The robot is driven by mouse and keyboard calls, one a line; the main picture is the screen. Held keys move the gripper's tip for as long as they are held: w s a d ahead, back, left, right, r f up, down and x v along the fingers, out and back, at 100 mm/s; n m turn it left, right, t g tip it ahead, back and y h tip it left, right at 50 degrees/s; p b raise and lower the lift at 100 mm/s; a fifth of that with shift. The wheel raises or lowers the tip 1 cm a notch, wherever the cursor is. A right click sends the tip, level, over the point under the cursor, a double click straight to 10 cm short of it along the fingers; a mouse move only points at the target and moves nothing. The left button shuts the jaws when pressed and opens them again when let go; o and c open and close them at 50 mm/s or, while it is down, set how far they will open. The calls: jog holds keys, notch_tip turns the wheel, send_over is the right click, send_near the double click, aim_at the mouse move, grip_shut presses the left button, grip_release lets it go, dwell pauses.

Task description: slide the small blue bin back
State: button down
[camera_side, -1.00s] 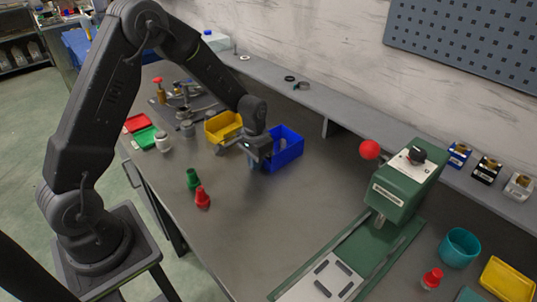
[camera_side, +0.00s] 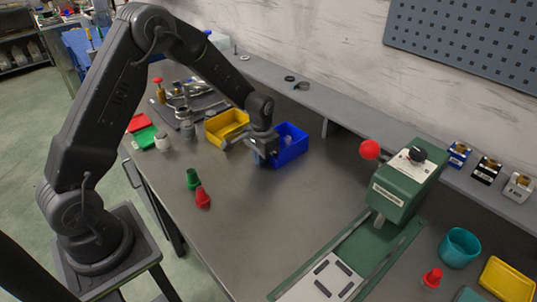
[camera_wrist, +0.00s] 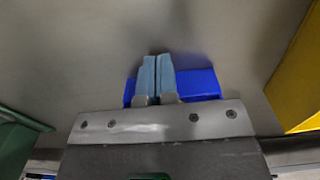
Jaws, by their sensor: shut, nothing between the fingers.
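The small blue bin (camera_side: 292,146) stands upright on the grey bench near the raised back ledge. My gripper (camera_side: 262,160) is at its near left side, low over the bench, and hides part of it. In the wrist view the two pale fingertips (camera_wrist: 157,62) are together with nothing between them. The blue bin (camera_wrist: 200,84) shows as a strip on both sides of the fingers. The gripper appears to be against the bin's near wall, but the contact itself is hidden.
A yellow bin (camera_side: 226,124) stands just left of my gripper and shows at the right of the wrist view (camera_wrist: 300,85). A green press (camera_side: 405,185) stands to the right. Green (camera_side: 192,179) and red (camera_side: 203,197) cone-shaped pieces stand in front. The bench between bin and press is clear.

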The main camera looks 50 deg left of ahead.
jog(key=shift+w, duration=0.2)
jog(key=shift+w, duration=0.8)
jog(key=shift+w, duration=0.15)
jog(key=shift+w+a, duration=0.15)
jog(key=shift+w, duration=0.75)
jog(key=shift+w, duration=0.6)
jog(key=shift+s, duration=0.3)
jog(key=shift+r, duration=4.5)
